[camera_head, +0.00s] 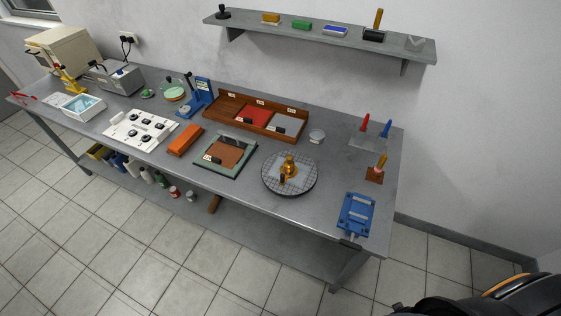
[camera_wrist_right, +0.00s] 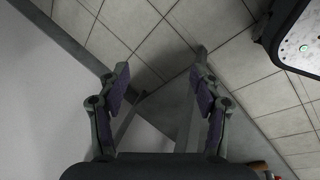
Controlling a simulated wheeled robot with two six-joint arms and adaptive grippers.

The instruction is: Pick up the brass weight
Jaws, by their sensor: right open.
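The brass weight (camera_head: 289,166) is a golden, knobbed piece. It stands on a round, dark plate with a grid (camera_head: 304,187) near the right part of the bench in the head view. A small brown upright piece (camera_head: 282,182) is close in front of it. My right gripper (camera_wrist_right: 161,72) shows in the right wrist view, with its two fingers wide apart and nothing between them. Floor tiles and wall lie beyond it, and the weight is not in that view. My left gripper is in neither view.
The grey bench (camera_head: 335,215) also holds a blue fixture (camera_head: 356,214) at front right, a green-framed tray (camera_head: 226,155), a wooden tray (camera_head: 215,113) and a red and blue pair of handles (camera_head: 365,122). A shelf (camera_head: 330,38) hangs above. Bare bench surrounds the round plate.

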